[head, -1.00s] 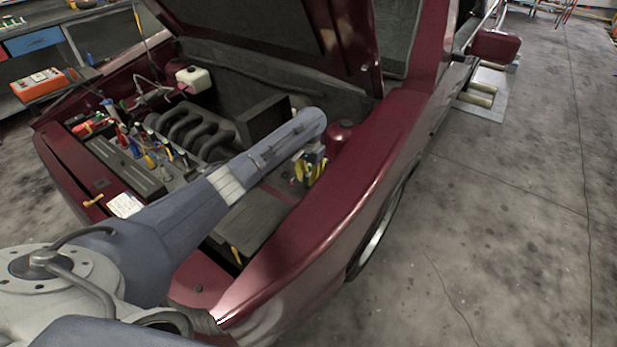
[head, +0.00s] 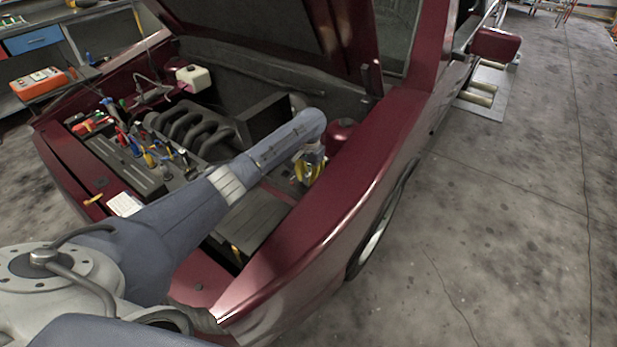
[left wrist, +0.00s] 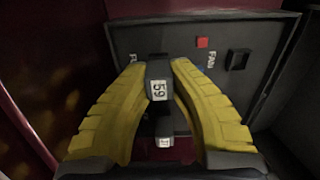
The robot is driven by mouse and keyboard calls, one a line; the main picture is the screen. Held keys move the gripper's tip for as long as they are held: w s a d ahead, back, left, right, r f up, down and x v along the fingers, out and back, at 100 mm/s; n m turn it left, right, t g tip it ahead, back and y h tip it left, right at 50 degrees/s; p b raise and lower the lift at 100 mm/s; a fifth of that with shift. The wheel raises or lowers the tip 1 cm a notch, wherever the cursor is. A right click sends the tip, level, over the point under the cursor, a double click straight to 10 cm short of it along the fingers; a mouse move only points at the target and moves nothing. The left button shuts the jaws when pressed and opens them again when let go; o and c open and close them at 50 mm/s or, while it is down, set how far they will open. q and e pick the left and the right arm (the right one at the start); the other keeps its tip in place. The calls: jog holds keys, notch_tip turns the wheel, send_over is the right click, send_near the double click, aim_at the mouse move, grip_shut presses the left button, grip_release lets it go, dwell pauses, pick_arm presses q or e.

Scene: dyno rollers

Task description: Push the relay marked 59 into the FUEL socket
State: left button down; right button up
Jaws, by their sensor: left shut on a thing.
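My left gripper (left wrist: 160,75) has yellow fingers shut on a dark relay (left wrist: 158,70) with a white label reading 59. The relay is upright in the left wrist view, in front of a dark panel (left wrist: 225,30). The letters FAN show on the panel beside an empty-looking square socket (left wrist: 238,59). The FUEL label is mostly hidden; the relay and fingers cover that area. I cannot tell whether the relay touches a socket. In the head view the left gripper (head: 309,172) is low inside the engine bay, and the relay is too small to make out.
In the head view the red fender (head: 370,150) and a red round cap (head: 343,131) are close to the gripper.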

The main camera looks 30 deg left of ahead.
pick_arm(q)
jog(key=shift+f, duration=0.3)
jog(key=c, duration=1.2)
grip_release()
jog(key=shift+r, duration=0.1)
